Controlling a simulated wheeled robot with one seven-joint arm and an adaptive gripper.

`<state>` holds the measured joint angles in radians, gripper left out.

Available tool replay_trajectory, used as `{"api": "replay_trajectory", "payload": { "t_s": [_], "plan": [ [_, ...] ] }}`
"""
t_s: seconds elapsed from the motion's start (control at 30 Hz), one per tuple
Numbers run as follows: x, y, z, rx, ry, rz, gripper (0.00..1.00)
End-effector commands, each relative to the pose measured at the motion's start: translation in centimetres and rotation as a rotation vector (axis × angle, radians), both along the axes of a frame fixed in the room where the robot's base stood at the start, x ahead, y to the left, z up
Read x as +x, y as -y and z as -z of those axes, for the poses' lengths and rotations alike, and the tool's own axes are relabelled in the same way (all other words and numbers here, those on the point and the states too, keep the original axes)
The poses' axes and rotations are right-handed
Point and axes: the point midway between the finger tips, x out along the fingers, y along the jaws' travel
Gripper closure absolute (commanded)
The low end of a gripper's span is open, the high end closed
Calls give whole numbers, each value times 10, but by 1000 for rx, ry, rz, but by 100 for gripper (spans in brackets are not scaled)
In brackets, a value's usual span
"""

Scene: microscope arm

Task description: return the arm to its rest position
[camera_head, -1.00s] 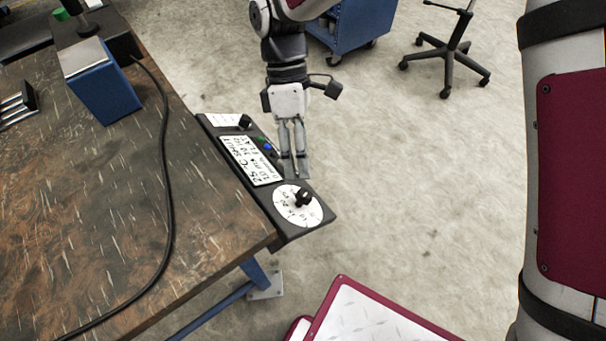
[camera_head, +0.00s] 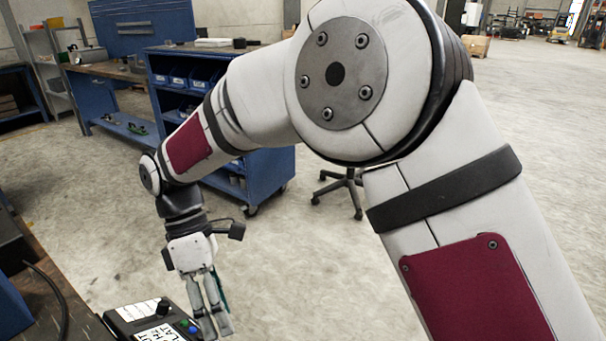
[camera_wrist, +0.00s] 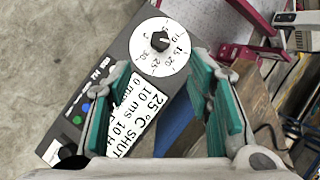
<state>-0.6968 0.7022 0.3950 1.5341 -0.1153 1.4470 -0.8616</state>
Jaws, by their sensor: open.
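My arm (camera_head: 260,95) reaches from the right across the head view, bent at the elbow, with the forearm hanging down at the left. My gripper (camera_head: 215,328) points down just by the control panel (camera_head: 128,322) at the table edge. In the wrist view my gripper (camera_wrist: 165,100) is open, with green-lined fingers apart and nothing between them but the panel's surface beyond. The panel shows a white dial with a black knob (camera_wrist: 159,41), a printed label (camera_wrist: 142,118) and coloured buttons. I cannot tell whether the fingertips touch the panel.
The table (camera_head: 50,285) fills the lower left of the head view, with a black cable (camera_head: 58,290) on it. A blue cart with bins (camera_head: 268,180) and a wheeled chair (camera_head: 340,186) stand behind my arm. The floor between is clear.

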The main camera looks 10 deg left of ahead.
Motion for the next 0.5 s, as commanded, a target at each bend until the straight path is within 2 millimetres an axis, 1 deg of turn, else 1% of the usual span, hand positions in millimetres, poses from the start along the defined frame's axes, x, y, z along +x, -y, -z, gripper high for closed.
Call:
{"api": "replay_trajectory", "payload": {
  "t_s": [0.07, 0.17, 0.27, 0.3, 0.33, 0.4, 0.47, 0.5],
  "plan": [
    [6, 8, -8, -2, 21, 30, 53],
    [17, 31, -28, -11, 71, 106, 53],
    [29, 66, -56, -26, 144, 226, 53],
    [33, 82, -67, -32, 174, 281, 53],
    [35, 94, -75, -36, 196, 324, 53],
    [38, 122, -92, -46, 247, 422, 53],
    [38, 146, -106, -56, 288, 510, 53],
    [37, 162, -114, -61, 313, 568, 53]
  ]
}}
